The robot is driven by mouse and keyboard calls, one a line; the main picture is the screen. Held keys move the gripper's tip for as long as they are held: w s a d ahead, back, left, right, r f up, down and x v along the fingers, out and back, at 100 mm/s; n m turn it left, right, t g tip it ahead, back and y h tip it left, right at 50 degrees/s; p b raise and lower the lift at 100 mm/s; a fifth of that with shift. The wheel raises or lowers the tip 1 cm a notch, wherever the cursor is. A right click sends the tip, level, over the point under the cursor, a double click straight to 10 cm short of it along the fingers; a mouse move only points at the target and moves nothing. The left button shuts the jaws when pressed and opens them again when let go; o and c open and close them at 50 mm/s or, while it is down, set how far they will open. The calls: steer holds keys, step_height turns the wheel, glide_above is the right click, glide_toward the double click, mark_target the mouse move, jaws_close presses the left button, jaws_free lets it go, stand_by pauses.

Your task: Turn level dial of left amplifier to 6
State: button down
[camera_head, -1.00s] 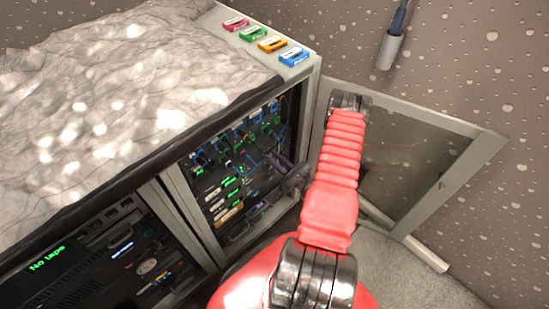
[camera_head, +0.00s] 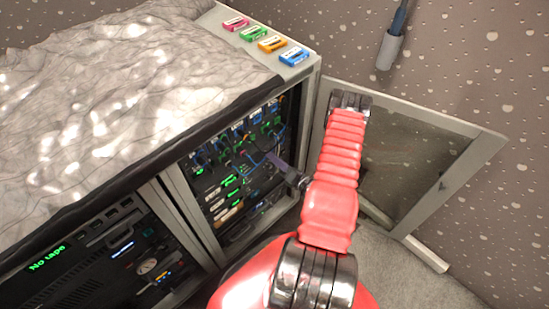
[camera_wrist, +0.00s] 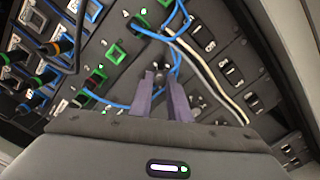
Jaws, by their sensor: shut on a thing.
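The rack of amplifiers (camera_head: 222,180) stands in the open cabinet, with blue cables, green lights and switches on its panels. My gripper (camera_wrist: 161,76) has two purple fingers, which reach the panel in the wrist view. They are shut on a small dark dial (camera_wrist: 159,69), partly hidden between the fingertips. In the head view my gripper (camera_head: 272,160) is inside the cabinet opening, at the right side of the rack. The dial's pointer and scale are too small to read, and I cannot tell from the frames which amplifier it belongs to.
Blue and white cables (camera_wrist: 207,66) loop close to my fingers. The cabinet door (camera_head: 478,165) stands open to the right of my arm. Several coloured cassettes lie on the cabinet top (camera_head: 215,20). A dark unit reading "No tape" (camera_head: 47,258) is at lower left.

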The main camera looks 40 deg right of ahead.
steer(key=shift+d+f+m, duration=0.1)
steer(key=shift+f+m, duration=0.05)
steer(key=shift+m, duration=1.55)
steer(key=c, duration=1.7)
jaws_free()
steer(key=shift+o, duration=0.2)
steer(key=shift+s, duration=0.1)
steer(key=s, duration=1.3)
steer(key=shift+s+d, duration=0.15)
steer(key=shift+s, duration=0.15)
